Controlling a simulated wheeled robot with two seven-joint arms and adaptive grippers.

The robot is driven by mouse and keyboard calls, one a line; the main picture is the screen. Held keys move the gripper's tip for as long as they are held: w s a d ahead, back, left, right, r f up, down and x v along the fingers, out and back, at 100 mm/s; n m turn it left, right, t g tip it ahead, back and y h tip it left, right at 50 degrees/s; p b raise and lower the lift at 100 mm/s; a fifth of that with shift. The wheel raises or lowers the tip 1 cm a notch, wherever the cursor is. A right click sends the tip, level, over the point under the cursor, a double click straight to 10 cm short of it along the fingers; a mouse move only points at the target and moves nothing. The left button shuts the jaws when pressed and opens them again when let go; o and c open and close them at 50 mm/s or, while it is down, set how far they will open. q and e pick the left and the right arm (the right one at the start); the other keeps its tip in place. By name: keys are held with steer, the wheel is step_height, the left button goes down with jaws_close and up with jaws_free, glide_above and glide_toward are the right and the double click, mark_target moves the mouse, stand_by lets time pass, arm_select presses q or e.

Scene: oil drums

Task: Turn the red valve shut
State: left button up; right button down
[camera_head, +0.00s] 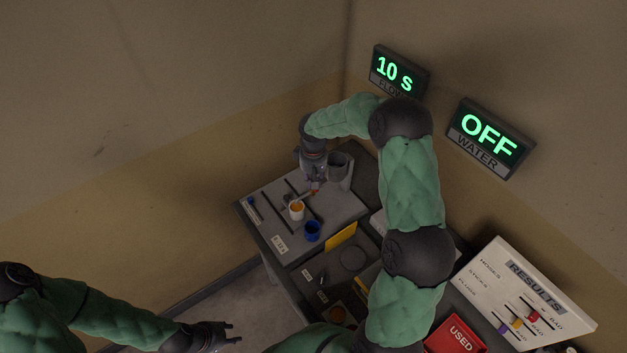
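A small red piece (316,188), which looks like the red valve, shows just below my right gripper (312,182) on the grey bench top (272,211). Most of it is hidden by the gripper, so its angle cannot be made out. The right gripper points down at it; its fingers are too small and dark to tell whether they grip or touch it. My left gripper (232,333) is low at the left, away from the bench, its fingers apart and empty.
A white cup with orange contents (297,211), a blue cup (312,231) and a grey cylinder (340,171) stand close to the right gripper. Wall displays read "10 s" (395,74) and "OFF" water (489,134). A results board (520,290) and red "USED" box (456,335) are at right.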

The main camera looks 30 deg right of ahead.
steer(key=c, duration=1.1)
jaws_free()
step_height(320, 180, up, 12)
